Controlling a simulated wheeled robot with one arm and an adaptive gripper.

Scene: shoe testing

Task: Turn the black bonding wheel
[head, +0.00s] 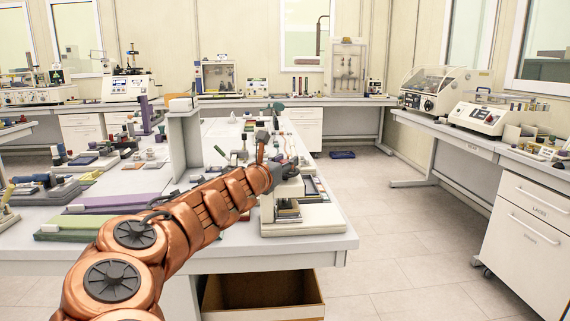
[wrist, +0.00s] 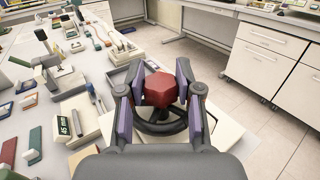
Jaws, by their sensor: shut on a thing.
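In the wrist view, my gripper (wrist: 160,90) is shut on a red hexagonal knob (wrist: 159,89), with a purple-lined finger on each side of it. The black wheel (wrist: 168,128) is just below the knob, and its rim and spokes show between and below the fingers. The fingers and knob hide part of the wheel, and I cannot tell how the knob is joined to it. In the head view, my arm reaches to a pale machine (head: 303,222) at the near right corner of the table. The wheel cannot be made out there.
The white table (head: 130,182) holds several small tools and coloured blocks left of the machine. A grey post (head: 184,145) stands left of my arm. A cardboard box (head: 262,295) is under the table. The tiled floor (head: 400,240) at the right is clear.

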